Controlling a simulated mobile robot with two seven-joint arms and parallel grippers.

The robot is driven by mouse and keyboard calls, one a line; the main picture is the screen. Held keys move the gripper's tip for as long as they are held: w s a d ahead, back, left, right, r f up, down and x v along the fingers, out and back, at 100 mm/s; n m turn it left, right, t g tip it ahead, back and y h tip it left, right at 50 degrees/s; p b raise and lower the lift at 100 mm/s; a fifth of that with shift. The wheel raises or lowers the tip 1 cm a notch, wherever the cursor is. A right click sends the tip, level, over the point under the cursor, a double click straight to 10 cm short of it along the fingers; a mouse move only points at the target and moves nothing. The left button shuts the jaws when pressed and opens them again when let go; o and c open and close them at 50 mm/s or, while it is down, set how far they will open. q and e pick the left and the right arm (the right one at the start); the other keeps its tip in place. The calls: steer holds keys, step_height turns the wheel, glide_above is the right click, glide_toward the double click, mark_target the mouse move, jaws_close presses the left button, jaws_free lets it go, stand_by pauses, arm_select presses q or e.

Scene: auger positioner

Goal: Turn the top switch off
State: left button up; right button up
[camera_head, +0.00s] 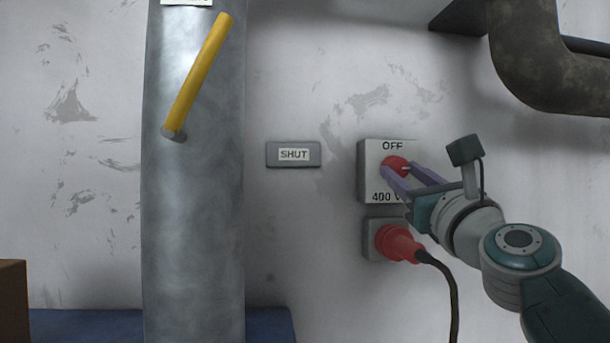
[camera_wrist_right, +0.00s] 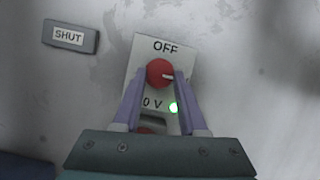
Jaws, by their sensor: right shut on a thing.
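The top switch is a light grey box (camera_head: 368,152) on the wall, marked "OFF" above and "400 V" below, with a round red knob (camera_head: 395,162). In the right wrist view the knob (camera_wrist_right: 158,70) has a white mark pointing right, not up at "OFF". A green light (camera_wrist_right: 174,107) glows below it. My right gripper (camera_head: 399,168) is at the switch from the lower right, its purple fingers shut on the knob, one on each side. It covers part of the box's lower label. My left gripper is out of view.
A red plug (camera_head: 398,244) with a black cable sits in a socket just below the switch. A grey "SHUT" plate (camera_head: 293,154) is to the left. Farther left stands a thick metal pipe (camera_head: 195,230) with a yellow lever (camera_head: 200,75). A dark pipe (camera_head: 530,60) bends at the upper right.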

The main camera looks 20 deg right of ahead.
jaws_close()
